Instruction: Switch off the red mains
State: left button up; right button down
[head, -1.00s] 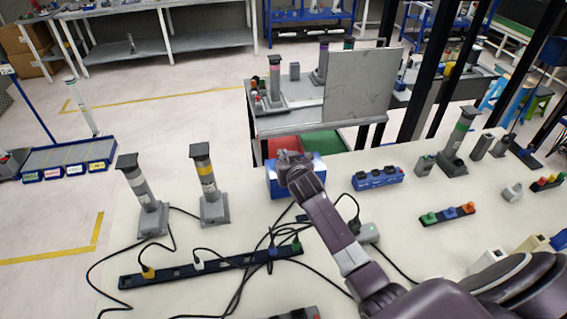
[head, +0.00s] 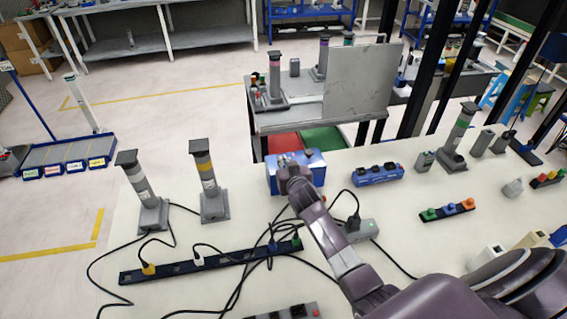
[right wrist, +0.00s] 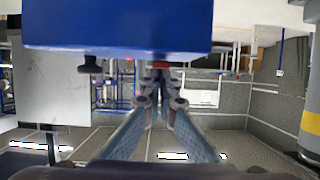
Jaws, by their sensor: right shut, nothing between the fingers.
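A blue box (head: 314,170) stands on the white table near its far edge, in the head view. In the right wrist view the blue box (right wrist: 120,25) fills the top, with a black knob (right wrist: 91,64) and a small red part (right wrist: 160,64) on its edge. My right gripper (head: 287,160) is at the box in the head view and hides part of it. In the wrist view its fingertips (right wrist: 160,78) are together and empty, right at the red part; I cannot tell whether they touch it. My left gripper is not in view.
A long dark power strip (head: 210,262) with plugs and loose black cables lies in front. Two grey posts (head: 208,180) stand to the left. A blue socket block (head: 378,175) and a strip of coloured buttons (head: 447,211) lie to the right.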

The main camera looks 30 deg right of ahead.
jog(key=shift+s+a+f+b, duration=0.1)
jog(key=shift+f+b, duration=0.55)
jog(key=shift+f, duration=0.05)
jog(key=shift+r+t+b, duration=0.15)
jog(key=shift+t+b, duration=0.15)
pick_arm(q)
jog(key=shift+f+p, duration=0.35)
jog(key=shift+p, duration=0.75)
pick_arm(e)
jog(key=shift+r, duration=1.05)
jog(key=shift+r+p, duration=0.3)
notch_tip(320, 180, up, 4)
jog(key=p, duration=0.3)
jog(key=shift+f, duration=0.15)
pick_arm(q)
jog(key=b, duration=0.1)
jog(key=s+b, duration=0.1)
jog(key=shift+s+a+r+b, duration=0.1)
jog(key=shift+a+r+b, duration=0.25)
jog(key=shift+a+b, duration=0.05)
pick_arm(e)
jog(key=s+a, duration=0.2)
jog(key=s, duration=0.8)
jog(key=shift+a+r, duration=0.25)
jog(key=shift+a, duration=0.05)
